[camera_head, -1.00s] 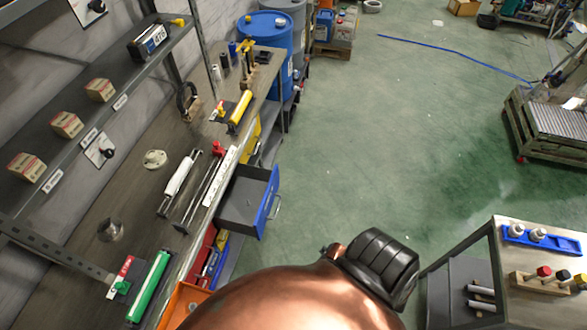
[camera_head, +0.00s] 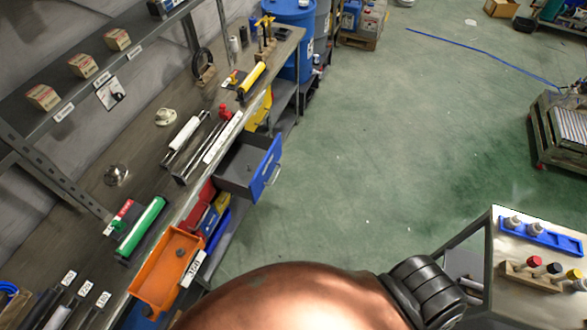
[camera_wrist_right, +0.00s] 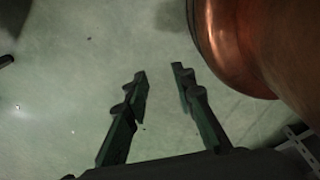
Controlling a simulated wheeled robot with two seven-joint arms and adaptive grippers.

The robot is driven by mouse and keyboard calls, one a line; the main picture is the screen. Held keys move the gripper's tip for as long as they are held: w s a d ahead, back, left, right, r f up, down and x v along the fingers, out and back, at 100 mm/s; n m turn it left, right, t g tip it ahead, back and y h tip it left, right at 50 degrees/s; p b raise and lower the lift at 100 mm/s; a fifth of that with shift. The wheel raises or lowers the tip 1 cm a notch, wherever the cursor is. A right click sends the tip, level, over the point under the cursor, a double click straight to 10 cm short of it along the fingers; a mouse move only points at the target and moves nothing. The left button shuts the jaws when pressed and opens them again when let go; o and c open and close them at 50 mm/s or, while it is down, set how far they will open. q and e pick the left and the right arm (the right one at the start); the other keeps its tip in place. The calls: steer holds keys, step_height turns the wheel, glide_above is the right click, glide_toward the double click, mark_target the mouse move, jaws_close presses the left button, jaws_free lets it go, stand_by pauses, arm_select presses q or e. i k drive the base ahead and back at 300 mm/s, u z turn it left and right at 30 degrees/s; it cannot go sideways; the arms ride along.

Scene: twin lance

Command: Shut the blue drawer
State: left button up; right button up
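The blue drawer (camera_head: 264,167) sticks out from under the workbench, left of the middle of the head view. It is pulled open, with a blue front, a handle and a grey inside that holds a small dark item. In the right wrist view my right gripper (camera_wrist_right: 159,74) has its two fingers apart with nothing between them, above the green floor. The drawer does not show in that view. Neither gripper shows in the head view, where a copper-coloured rounded part fills the bottom middle.
An orange drawer (camera_head: 147,283) is also pulled out, nearer along the bench (camera_head: 140,190). Red, yellow and blue bins sit between them. A cart (camera_head: 495,250) with bottles stands at the lower right. The green floor (camera_head: 370,150) right of the blue drawer is clear.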

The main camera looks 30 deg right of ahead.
mark_target(262, 153)
steer(key=z, duration=0.7)
steer(key=i, duration=0.45)
